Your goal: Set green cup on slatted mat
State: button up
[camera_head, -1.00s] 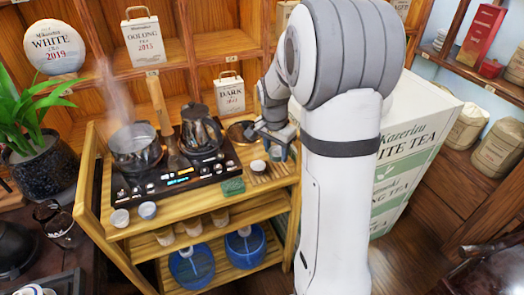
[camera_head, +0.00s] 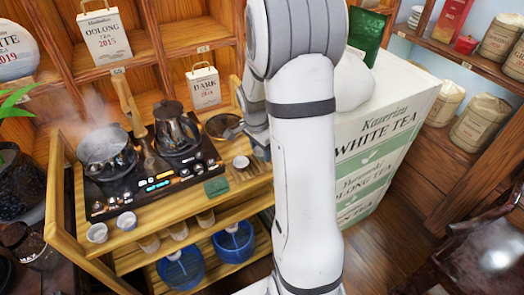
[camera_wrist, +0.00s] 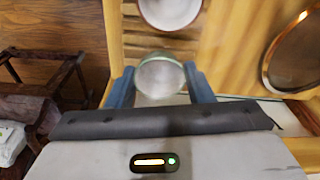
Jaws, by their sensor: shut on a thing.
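My gripper (camera_wrist: 158,76) is shut on the green cup (camera_wrist: 162,78), a small cup with a pale inside and greenish rim, between its blue fingers in the wrist view. The slatted mat (camera_wrist: 133,42) shows as wooden slats below and beyond the held cup. In the head view the mat (camera_head: 252,172) lies at the right end of the cart top. A white cup (camera_head: 241,162) stands on it and also shows at the top of the wrist view (camera_wrist: 170,10). In the head view my arm hides the held cup and most of the gripper.
A black hob (camera_head: 150,178) carries a steaming pot (camera_head: 106,153) and a dark kettle (camera_head: 176,130). A round dark pan (camera_head: 222,126) lies behind the mat, and a folded green cloth (camera_head: 217,187) in front. White tea boxes (camera_head: 375,150) stand right of the cart.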

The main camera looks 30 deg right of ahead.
aim_at(257, 157)
jog(key=shift+f, duration=0.45)
jog(key=shift+f, duration=0.25)
jog(key=o, duration=1)
jog(key=shift+r, duration=0.1)
jog(key=shift+c, duration=0.2)
notch_tip(257, 157, up, 12)
jog(key=a, duration=0.2)
jog(key=s+a+r+n+t, duration=0.1)
jog(key=s+a+r+n, duration=0.1)
jog(key=s+a+n, duration=0.3)
jog(key=s+a+r+n+t+y, duration=0.1)
jog(key=s+a+r+n, duration=0.1)
jog(key=s+a+n, duration=0.4)
jog(key=s+n, duration=0.4)
jog(key=s, duration=0.4)
jog(key=shift+a, duration=0.3)
